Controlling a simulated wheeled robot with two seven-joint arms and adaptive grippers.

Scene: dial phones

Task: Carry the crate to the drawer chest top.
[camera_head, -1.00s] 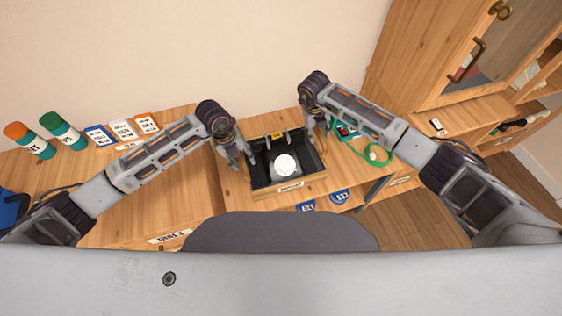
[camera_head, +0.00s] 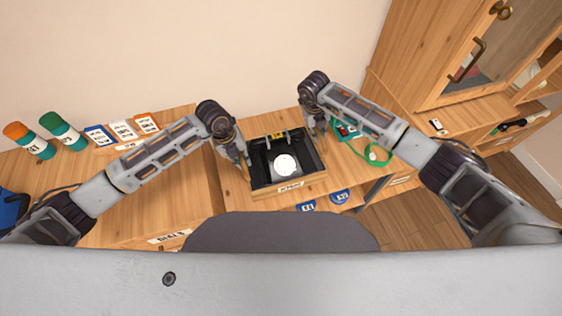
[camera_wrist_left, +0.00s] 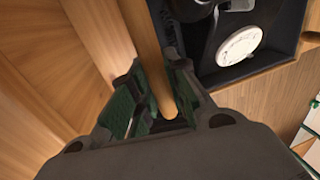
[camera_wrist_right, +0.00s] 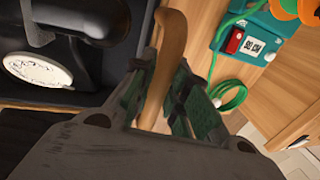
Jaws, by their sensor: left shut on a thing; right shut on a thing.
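The crate (camera_head: 262,191) is a wooden box with a dark lining and a small label on its front. A black dial phone with a white round dial (camera_head: 285,165) sits inside it. My left gripper (camera_head: 246,161) is shut on the crate's left side, and the left wrist view shows its fingers around the wooden rim (camera_wrist_left: 146,50). My right gripper (camera_head: 318,131) is shut on the right side, with the rim (camera_wrist_right: 172,35) between its fingers in the right wrist view. The crate is over a wooden top; whether it touches is hard to tell.
Orange-capped and green-capped bottles (camera_head: 62,130) and several cards (camera_head: 122,131) stand on the left surface. A teal device (camera_wrist_right: 252,32) with a green cable (camera_head: 377,153) lies right of the crate. A wooden cabinet (camera_head: 440,60) stands at the right.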

